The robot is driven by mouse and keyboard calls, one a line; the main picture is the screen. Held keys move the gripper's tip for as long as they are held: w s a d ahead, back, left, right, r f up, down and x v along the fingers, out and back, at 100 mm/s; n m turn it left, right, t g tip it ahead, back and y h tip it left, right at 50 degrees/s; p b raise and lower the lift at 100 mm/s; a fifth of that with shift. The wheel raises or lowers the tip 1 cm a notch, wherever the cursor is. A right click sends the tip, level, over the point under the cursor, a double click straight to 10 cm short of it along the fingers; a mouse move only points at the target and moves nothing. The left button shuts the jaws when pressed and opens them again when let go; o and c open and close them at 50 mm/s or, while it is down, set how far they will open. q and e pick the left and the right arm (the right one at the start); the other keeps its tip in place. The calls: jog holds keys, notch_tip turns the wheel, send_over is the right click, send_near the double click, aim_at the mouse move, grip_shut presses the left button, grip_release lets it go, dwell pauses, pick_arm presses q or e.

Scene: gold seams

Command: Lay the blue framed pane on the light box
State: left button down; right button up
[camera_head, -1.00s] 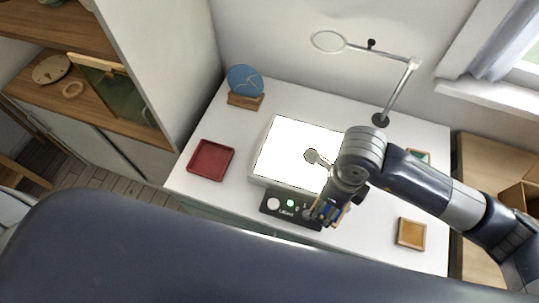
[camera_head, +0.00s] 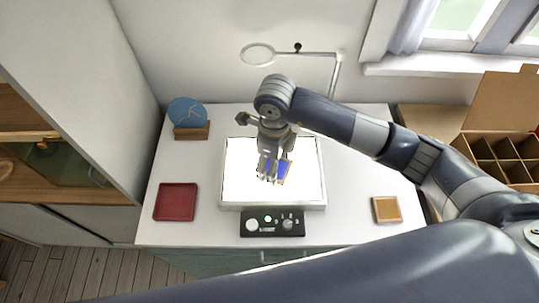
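The light box (camera_head: 305,185) is a white glowing panel with a pale rim, in the middle of the white table. My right gripper (camera_head: 269,178) is over the middle of its lit surface, pointing down. It is shut on the blue framed pane (camera_head: 283,169), which has a thin wooden edge and looks tilted up on edge. The fingers hide part of the pane. I cannot tell whether the pane's lower edge touches the light box. My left gripper is out of view.
A black control strip (camera_head: 272,223) sits in front of the light box. A red tray (camera_head: 176,202) lies left, an amber framed pane (camera_head: 386,209) right. A blue disc on a wooden stand (camera_head: 188,117) and a magnifier arm (camera_head: 258,54) stand behind. A divided cardboard box (camera_head: 500,150) is far right.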

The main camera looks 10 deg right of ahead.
jog(key=w, duration=0.3)
jog(key=shift+w+f+p, duration=0.1)
jog(key=shift+w+p, duration=0.05)
jog(key=shift+p, duration=0.2)
jog(key=shift+f+p, duration=0.35)
notch_tip(320, 180, down, 2)
jog(key=shift+f+p, duration=0.2)
jog(key=shift+p, duration=0.3)
jog(key=shift+f, duration=0.2)
jog(key=shift+w+f, duration=0.1)
jog(key=shift+f+b, duration=0.2)
jog(key=shift+b, duration=0.1)
jog(key=o, duration=1.1)
jog(key=shift+r, duration=0.1)
